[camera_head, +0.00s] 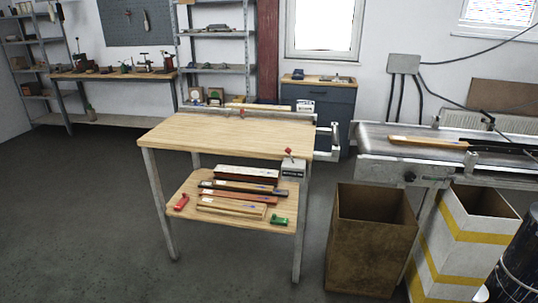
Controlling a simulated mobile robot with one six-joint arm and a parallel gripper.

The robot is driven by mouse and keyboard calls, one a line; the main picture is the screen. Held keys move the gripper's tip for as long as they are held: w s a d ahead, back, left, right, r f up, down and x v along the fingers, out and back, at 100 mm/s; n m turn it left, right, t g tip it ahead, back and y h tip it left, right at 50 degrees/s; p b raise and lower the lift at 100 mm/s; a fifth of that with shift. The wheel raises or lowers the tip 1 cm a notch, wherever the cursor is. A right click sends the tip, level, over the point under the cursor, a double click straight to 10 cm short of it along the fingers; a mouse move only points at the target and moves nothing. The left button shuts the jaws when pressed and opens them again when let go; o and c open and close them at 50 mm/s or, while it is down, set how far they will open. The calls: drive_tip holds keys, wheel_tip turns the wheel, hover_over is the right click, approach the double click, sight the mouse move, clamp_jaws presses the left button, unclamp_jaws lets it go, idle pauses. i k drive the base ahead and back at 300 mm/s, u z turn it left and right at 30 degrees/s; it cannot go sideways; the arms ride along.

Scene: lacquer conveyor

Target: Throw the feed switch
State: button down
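A small pale grey box with a dark label, which looks like the feed switch (292,169), is at the right side of the wooden table, below its top and near the back right of the lower shelf. A short red-tipped lever (288,152) stands up from it, seeming to lean slightly left. The label is too small to read. The conveyor (372,141) is at the right, with a light wooden strip (428,142) lying on its belt. My gripper is not in view.
The table top (215,132) is mostly bare. Its lower shelf (184,188) holds several long pieces, a red clamp-like item (181,202) and a green one (278,219). A brown open bin (368,250) and a yellow-striped bin (462,245) stand before the conveyor. The floor at left is clear.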

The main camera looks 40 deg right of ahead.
sight(287, 150)
drive_tip(key=z, duration=0.15)
drive_tip(key=i, duration=0.95)
drive_tip(key=u, duration=0.05)
